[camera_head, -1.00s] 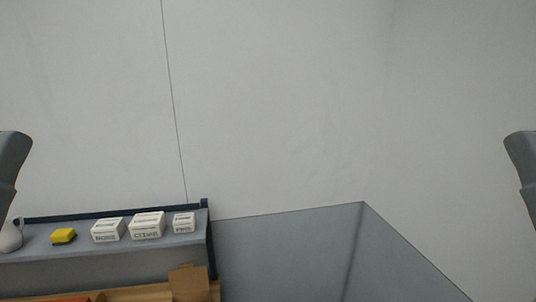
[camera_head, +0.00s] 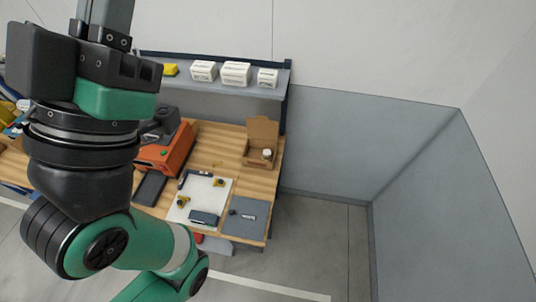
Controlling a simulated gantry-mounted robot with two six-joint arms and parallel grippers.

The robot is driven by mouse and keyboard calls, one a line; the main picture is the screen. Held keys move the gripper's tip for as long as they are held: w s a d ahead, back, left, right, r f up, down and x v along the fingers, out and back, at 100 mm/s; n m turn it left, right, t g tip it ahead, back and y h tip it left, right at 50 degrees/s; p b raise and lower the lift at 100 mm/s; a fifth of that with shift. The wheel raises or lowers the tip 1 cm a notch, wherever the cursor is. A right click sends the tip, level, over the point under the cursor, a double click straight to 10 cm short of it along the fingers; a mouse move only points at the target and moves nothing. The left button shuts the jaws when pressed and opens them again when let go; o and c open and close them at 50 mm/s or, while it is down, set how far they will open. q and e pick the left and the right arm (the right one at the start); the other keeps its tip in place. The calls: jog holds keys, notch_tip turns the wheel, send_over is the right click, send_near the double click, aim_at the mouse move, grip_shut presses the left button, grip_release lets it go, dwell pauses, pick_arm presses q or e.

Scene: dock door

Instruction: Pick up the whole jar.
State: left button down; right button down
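I cannot make out a jar for certain. A small pale round item (camera_head: 267,154), too small to identify, sits in the open cardboard box (camera_head: 258,142) at the back right of the wooden workbench. My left arm fills the left side of the view, close to the camera. Its gripper (camera_head: 105,14) is at the top left, with the fingers partly cut off by the frame edge, so its opening does not show. It is far from the bench items. The arm hides the left part of the shelf and bench. My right gripper is not in view.
The workbench (camera_head: 262,184) carries an orange machine (camera_head: 178,150), a white sheet (camera_head: 221,188) with small parts, and a grey mat (camera_head: 254,222). A shelf (camera_head: 215,84) above holds white boxes and a yellow item. Floor right of the bench is clear beside grey wall panels.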

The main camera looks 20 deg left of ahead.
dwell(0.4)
pick_arm(q)
jog(key=c, duration=0.5)
grip_release()
